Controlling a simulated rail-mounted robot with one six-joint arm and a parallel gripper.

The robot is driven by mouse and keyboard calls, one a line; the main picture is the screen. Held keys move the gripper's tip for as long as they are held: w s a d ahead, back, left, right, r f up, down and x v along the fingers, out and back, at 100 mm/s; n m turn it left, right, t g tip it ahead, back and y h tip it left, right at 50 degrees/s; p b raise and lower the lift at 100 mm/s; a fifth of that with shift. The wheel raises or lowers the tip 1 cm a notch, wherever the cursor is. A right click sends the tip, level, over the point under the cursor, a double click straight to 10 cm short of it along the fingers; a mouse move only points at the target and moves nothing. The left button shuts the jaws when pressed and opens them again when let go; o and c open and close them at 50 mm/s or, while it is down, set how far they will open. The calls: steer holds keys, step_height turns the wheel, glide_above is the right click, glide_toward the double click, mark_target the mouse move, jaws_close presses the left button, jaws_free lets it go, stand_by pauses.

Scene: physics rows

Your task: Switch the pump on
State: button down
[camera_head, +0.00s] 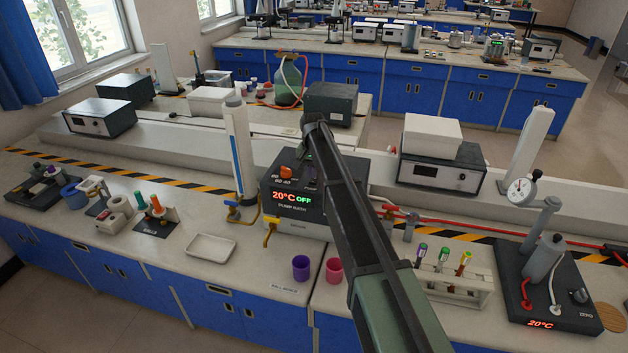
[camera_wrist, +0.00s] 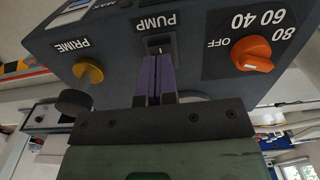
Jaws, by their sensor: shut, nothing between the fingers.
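The pump unit (camera_head: 296,212) is a dark box on the bench, and its display reads 20°C OFF in the head view. In the wrist view its panel (camera_wrist: 110,45) appears upside down. A small black switch (camera_wrist: 160,43) sits by the PUMP label. My gripper (camera_wrist: 157,60) is shut and empty, with its purple fingertips at the switch's lower edge in the picture; whether they touch it I cannot tell. The fingers hide part of the switch, so its position is unclear. In the head view my gripper (camera_head: 308,152) is at the box's top and partly hidden.
An orange dial (camera_wrist: 253,54) marked OFF, 40, 60, 80 is right of the switch, and a yellow PRIME knob (camera_wrist: 88,71) is left. A purple cup (camera_head: 301,267) and a pink cup (camera_head: 334,270) stand in front of the unit. A tall cylinder (camera_head: 239,150) stands at its left.

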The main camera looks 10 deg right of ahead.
mark_target(313, 182)
steer(key=shift+f+b, duration=1.25)
stand_by(0.7)
step_height(313, 182, up, 7)
steer(key=p, duration=0.7)
steer(key=shift+r, duration=0.15)
steer(key=s+f+n+b, duration=0.1)
steer(key=s+f+b, duration=0.2)
steer(key=s, duration=1)
steer(key=s+f+n+b, duration=0.2)
steer(key=s+f+b, duration=0.1)
steer(key=s, duration=1.1)
steer(key=s+f+n+b, duration=0.2)
steer(key=s+f+b, duration=0.2)
steer(key=s, duration=1)
steer(key=shift+f, duration=0.1)
